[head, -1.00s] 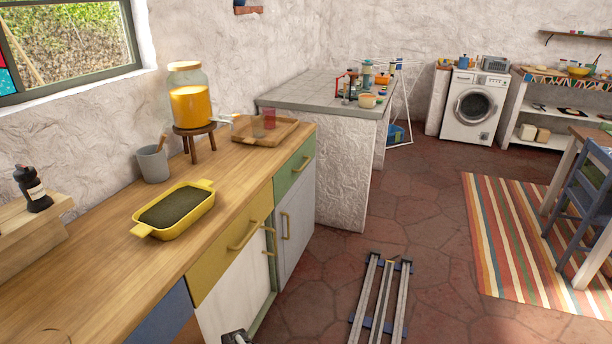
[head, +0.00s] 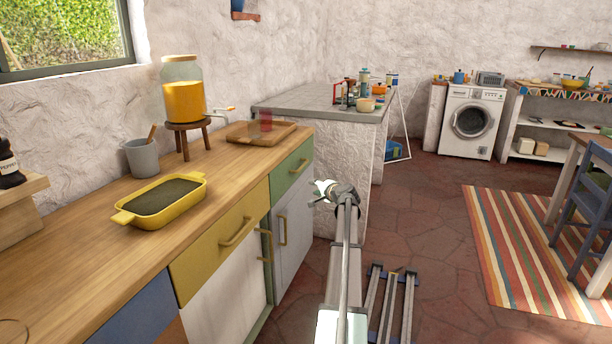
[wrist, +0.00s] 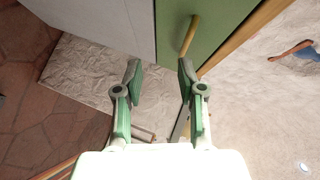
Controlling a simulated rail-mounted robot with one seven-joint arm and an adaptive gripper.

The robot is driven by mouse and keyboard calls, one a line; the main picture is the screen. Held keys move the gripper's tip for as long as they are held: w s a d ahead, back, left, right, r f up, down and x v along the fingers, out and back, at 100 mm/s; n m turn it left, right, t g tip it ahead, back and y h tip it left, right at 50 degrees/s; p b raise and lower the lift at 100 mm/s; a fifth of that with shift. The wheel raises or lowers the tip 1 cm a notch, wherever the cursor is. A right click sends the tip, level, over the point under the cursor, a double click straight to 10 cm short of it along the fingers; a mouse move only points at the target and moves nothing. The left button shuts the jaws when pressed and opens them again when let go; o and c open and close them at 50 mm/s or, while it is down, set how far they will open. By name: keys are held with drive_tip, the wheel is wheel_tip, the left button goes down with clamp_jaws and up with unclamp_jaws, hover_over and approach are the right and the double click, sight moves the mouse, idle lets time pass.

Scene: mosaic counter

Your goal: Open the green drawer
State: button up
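The green drawer (head: 293,172) is at the far right end of the wooden counter, just under the top, and its front sits shut, flush with the cabinet. Its yellow handle (head: 302,165) shows on the front. My gripper (head: 321,190) is just right of the drawer front in the head view. In the wrist view, the green front (wrist: 222,28) and the yellow handle (wrist: 190,35) are ahead. My gripper (wrist: 159,68) is open and empty there. The handle lies beyond the right fingertip, close to it in the picture; I cannot tell if they touch.
A yellow drawer (head: 220,240) and a grey-white door (head: 292,235) adjoin it. On the counter (head: 100,265) stand a yellow dish (head: 160,201), a grey cup (head: 142,158), a juice dispenser (head: 184,95) and a wooden tray (head: 262,135). A white plaster block (head: 348,150) stands just behind.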

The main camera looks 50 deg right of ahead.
sight(302, 167)
drive_tip(key=w+d+r+m+h, duration=0.1)
drive_tip(key=d+r+m+h, duration=0.1)
drive_tip(key=d+r+m, duration=0.15)
drive_tip(key=shift+n+t, duration=0.35)
drive_tip(key=shift+t, duration=0.05)
drive_tip(key=b+x, duration=0.1)
drive_tip(key=x, duration=1.6)
drive_tip(key=shift+w+d, duration=0.1)
drive_tip(key=shift+w, duration=0.1)
clamp_jaws()
